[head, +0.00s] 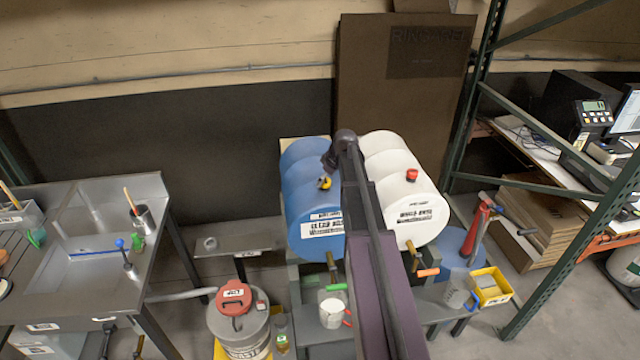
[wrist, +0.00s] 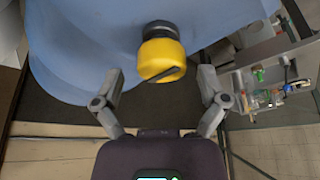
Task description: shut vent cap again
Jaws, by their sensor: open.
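A yellow vent cap (head: 324,183) sits on top of the blue drum (head: 313,212). In the wrist view the yellow cap (wrist: 162,58) has a dark slanted mark on its face and a black collar behind it, against the blue drum (wrist: 90,45). I cannot tell whether the cap is open or shut. My gripper (wrist: 160,78) is open, with one finger to each side of the cap and a gap on both sides. A red cap (head: 411,174) sits on the white drum (head: 418,212) to the right.
My arm crosses between the two drums. A steel sink bench (head: 95,250) is at left, green shelving (head: 545,200) at right.

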